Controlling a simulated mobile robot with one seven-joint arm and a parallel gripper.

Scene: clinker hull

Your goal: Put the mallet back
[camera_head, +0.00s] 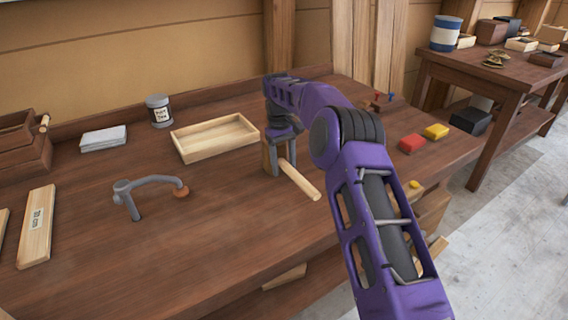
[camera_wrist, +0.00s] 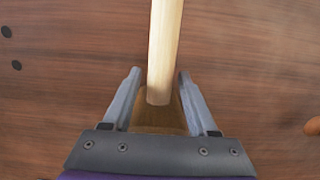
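The mallet has a pale wooden handle (camera_head: 300,181) and a brown block head (camera_head: 267,157) on the workbench. In the wrist view the handle (camera_wrist: 164,45) runs straight up the picture from between my fingers, and the brown head (camera_wrist: 158,121) lies between them, nearer the palm. My gripper (camera_head: 279,160) points down over the head, one finger on each side; it also shows in the wrist view (camera_wrist: 158,76). The fingers are apart, clear of the handle. Whether they press on the head's sides, or the head touches the bench, I cannot tell.
An empty wooden tray (camera_head: 183,153) lies left of my gripper, with a grey clamp-like tool (camera_head: 150,184) in front. Red (camera_head: 411,143) and yellow (camera_head: 436,131) blocks sit to the right. The front middle of the bench is clear.

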